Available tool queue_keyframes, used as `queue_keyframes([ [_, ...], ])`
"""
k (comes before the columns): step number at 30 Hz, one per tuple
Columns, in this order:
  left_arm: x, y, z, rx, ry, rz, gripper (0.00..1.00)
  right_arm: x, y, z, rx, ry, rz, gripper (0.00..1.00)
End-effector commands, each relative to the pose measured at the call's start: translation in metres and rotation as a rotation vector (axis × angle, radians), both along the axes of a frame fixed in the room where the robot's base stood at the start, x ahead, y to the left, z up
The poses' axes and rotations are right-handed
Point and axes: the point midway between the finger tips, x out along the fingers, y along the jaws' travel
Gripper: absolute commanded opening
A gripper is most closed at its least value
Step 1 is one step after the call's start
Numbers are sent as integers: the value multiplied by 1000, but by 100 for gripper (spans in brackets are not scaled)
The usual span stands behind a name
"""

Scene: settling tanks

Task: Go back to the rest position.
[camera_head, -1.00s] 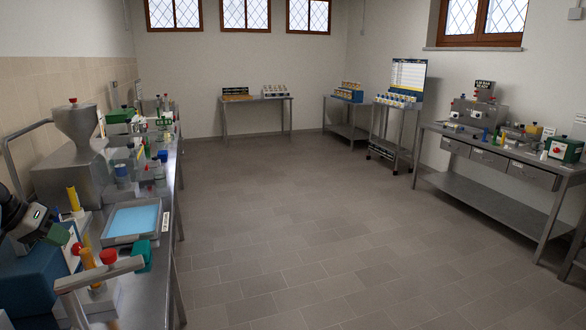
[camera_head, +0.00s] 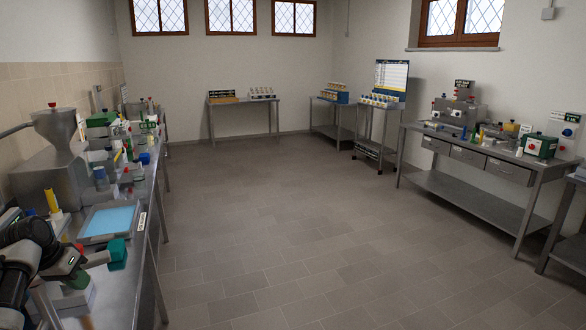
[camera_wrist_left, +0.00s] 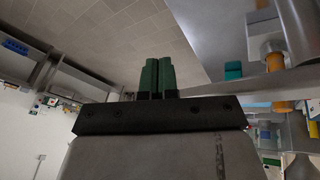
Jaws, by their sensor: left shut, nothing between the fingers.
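My left gripper (camera_head: 78,279) is at the lower left of the head view, low over the near end of the left bench. Its dark wrist and arm come in from the left edge. In the left wrist view its two green fingers (camera_wrist_left: 158,66) are together, with nothing between them. In the head view the fingers are small and partly hidden by the wrist. My right gripper is not in view.
The left bench (camera_head: 148,232) holds a blue-filled tray (camera_head: 108,222), a steel hopper (camera_head: 55,130) and a teal object (camera_head: 117,253) close to my gripper. Another bench (camera_head: 480,170) stands right. The tiled floor (camera_head: 270,220) between is clear.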

Motion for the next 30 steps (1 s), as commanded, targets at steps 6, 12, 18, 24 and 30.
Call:
queue_keyframes([
  [6, -31, -62, -88, 163, 77, -77, 0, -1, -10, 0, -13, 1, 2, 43],
  [12, -109, -146, -170, 286, 102, -162, 0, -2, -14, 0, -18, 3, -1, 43],
  [18, -212, -223, -205, 314, 73, -193, 0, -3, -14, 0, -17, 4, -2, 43],
  [24, -285, -262, -197, 297, 40, -165, 0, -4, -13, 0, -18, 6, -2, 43],
  [30, -331, -280, -180, 274, 18, -124, 0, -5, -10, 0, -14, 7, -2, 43],
])
